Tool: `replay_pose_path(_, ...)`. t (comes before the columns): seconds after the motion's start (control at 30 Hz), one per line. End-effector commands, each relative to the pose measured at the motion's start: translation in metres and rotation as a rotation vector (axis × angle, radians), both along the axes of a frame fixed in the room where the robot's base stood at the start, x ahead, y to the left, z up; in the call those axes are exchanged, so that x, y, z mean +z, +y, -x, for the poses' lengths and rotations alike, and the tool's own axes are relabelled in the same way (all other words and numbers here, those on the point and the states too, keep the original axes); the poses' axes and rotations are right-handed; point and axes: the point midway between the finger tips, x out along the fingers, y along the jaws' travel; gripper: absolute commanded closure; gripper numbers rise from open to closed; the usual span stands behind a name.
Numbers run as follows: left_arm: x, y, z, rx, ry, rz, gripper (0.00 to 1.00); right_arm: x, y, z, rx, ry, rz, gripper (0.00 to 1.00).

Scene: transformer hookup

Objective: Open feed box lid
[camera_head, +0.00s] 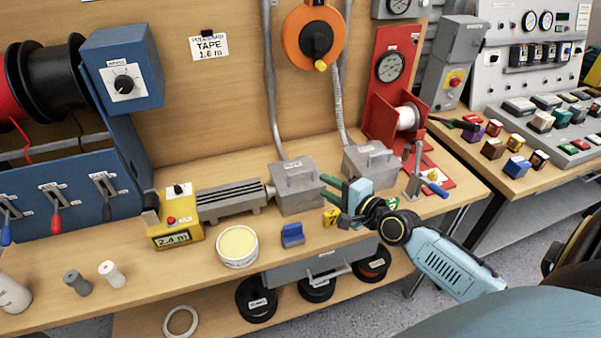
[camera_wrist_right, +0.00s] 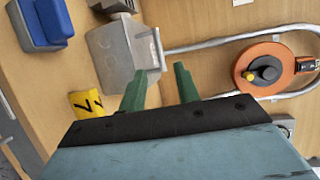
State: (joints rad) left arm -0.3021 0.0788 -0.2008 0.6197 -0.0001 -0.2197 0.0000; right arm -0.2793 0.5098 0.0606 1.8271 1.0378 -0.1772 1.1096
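Two grey metal boxes with handled lids stand on the bench, one on the left (camera_head: 296,187) and one on the right (camera_head: 370,163). Both lids look shut. I cannot tell by label which is the feed box. My right gripper (camera_head: 326,188) has green fingers and is beside the left box, at its right side. In the right wrist view the gripper (camera_wrist_right: 160,76) is open and empty. The left box (camera_wrist_right: 118,52) is just beyond the fingers, with its handle (camera_wrist_right: 157,48) in front of the gap, apart from them. My left gripper is out of view.
A yellow marked piece (camera_head: 331,217) and a blue block (camera_head: 292,235) lie near the gripper. A round tin (camera_head: 237,246) and a yellow meter (camera_head: 174,226) stand left. Conduits (camera_head: 272,90) rise behind the boxes. A red gauge stand (camera_head: 388,85) is at the back right.

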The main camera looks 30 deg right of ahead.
Motion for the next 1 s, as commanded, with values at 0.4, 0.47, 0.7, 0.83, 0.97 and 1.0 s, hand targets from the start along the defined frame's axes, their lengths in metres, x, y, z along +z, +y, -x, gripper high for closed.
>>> replay_pose_path(0.4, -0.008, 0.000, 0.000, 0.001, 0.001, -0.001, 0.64, -0.014, 0.012, -0.073, 0.001, 0.000, 0.003, 0.68)
replay_pose_path(0.47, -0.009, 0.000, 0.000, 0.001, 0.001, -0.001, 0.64, -0.015, 0.014, -0.081, 0.001, -0.001, 0.004, 0.68)
replay_pose_path(0.7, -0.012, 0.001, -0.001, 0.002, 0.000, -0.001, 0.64, -0.020, 0.017, -0.101, 0.001, 0.001, 0.003, 0.68)
replay_pose_path(0.83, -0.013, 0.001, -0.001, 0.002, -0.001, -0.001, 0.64, -0.020, 0.017, -0.104, 0.001, 0.002, 0.003, 0.68)
replay_pose_path(0.97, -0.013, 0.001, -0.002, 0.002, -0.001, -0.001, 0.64, -0.020, 0.017, -0.104, 0.001, 0.002, 0.003, 0.68)
replay_pose_path(1.0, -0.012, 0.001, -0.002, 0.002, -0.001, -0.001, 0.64, -0.020, 0.017, -0.104, 0.001, 0.002, 0.003, 0.68)
